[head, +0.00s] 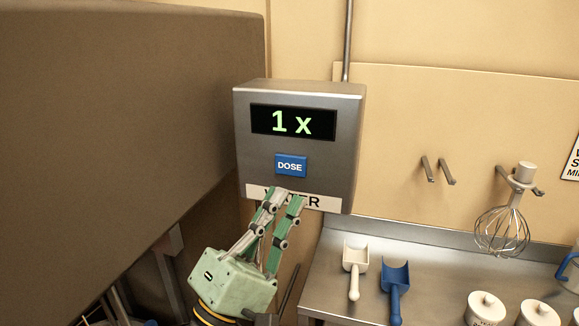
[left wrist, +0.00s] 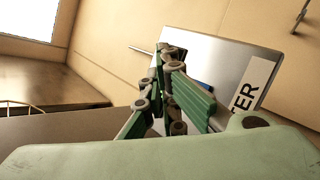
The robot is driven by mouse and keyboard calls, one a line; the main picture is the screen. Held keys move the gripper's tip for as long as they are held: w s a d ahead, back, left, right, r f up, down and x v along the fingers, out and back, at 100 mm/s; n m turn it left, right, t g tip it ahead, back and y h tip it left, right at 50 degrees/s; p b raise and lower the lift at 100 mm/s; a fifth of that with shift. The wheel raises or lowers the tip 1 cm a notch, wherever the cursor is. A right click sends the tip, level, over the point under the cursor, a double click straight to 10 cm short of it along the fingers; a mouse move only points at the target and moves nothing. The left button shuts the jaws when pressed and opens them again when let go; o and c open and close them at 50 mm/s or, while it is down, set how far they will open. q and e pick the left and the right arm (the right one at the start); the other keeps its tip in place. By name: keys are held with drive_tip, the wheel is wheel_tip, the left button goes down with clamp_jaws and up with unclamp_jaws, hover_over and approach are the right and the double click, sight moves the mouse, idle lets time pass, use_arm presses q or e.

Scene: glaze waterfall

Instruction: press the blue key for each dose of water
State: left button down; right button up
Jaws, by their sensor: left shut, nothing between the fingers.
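The blue key (head: 291,166), marked DOSE, is on the front of a grey metal wall box (head: 345,150). Above it, the box's dark display (head: 293,122) reads "1 x" in green. A white label (head: 322,203) below the key is partly hidden by my left gripper. My left gripper (head: 284,198) is shut and empty, its fingertips in front of the label and just below the key. In the left wrist view, the fingers (left wrist: 172,62) show against the box, and only a sliver of blue shows beside them. My right gripper is not in view.
A large brown panel (head: 120,110) stands at the left. At the right is a metal counter (head: 335,290) with a white scoop (head: 355,262), a blue scoop (head: 396,280) and lidded white jars (head: 486,308). A whisk (head: 502,230) hangs from wall hooks.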

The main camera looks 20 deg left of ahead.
sight(291, 165)
use_arm(q)
drive_tip(key=shift+w+d+b, duration=0.15)
drive_tip(key=shift+w+b, duration=0.45)
drive_tip(key=shift+w, duration=3.05)
drive_tip(key=shift+w, duration=0.1)
drive_tip(key=shift+w, duration=0.3)
drive_tip(key=shift+w+b, duration=0.3)
drive_tip(key=shift+w, duration=0.2)
drive_tip(key=shift+s, duration=0.1)
drive_tip(key=shift+s+p, duration=0.3)
drive_tip(key=shift+s, duration=0.55)
